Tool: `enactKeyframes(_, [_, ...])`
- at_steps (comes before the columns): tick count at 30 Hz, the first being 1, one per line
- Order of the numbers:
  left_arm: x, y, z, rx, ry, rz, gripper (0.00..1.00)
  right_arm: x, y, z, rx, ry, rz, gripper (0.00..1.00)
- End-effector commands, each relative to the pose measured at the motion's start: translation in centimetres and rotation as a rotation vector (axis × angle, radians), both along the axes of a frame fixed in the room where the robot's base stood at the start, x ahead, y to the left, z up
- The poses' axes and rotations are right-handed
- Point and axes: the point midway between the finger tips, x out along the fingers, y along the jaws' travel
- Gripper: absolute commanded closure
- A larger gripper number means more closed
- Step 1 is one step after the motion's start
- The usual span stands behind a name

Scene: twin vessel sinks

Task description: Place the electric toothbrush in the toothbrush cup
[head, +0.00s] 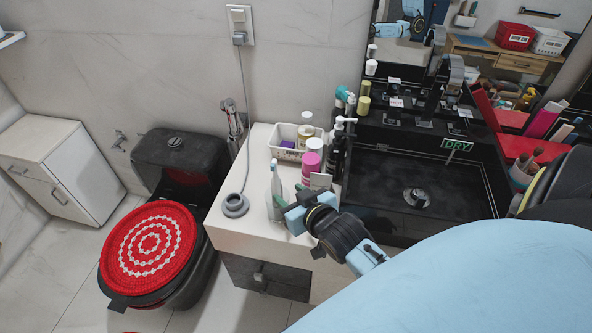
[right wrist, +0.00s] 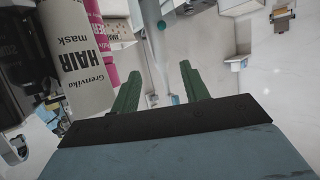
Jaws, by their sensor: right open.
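The electric toothbrush (head: 277,183) is pale with a light blue head and stands upright near the left front of the white counter. A clear cup (head: 273,211) seems to be around its lower part; I cannot tell how deep it sits. My right gripper (head: 283,204) is just to the right of them, jaws open. In the right wrist view, the toothbrush (right wrist: 157,52) shows beyond and between the spread green fingers (right wrist: 160,90), its blue head low in the picture. The right gripper does not grip it. My left gripper is not in view.
The grey charger base (head: 235,205) with its cable sits at the counter's left edge. A pink bottle (head: 310,165), other bottles and a white basket (head: 287,151) stand behind the gripper. The black sink (head: 415,170) is to the right.

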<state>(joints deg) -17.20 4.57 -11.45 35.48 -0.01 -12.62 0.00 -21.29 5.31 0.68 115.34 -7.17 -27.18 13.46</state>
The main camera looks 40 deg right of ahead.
Motion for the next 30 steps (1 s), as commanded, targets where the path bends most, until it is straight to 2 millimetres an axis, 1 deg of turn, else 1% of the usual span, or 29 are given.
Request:
enactKeyframes(1, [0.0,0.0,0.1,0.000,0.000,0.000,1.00,-0.7,0.1,0.2,0.001,0.002,0.000,0.55])
enactKeyframes(6, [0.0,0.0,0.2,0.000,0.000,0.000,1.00,-1.9,0.1,0.8,0.001,0.000,-0.001,0.55])
enactKeyframes(25, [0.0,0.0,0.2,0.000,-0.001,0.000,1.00,-2.1,0.2,0.8,0.000,0.004,0.000,0.55])
enactKeyframes(28, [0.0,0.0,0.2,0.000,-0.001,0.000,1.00,-2.7,0.5,0.6,-0.002,0.046,0.004,0.55])
enactKeyframes(30, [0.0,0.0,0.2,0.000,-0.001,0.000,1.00,-3.6,0.9,0.2,-0.007,0.113,0.009,0.55])
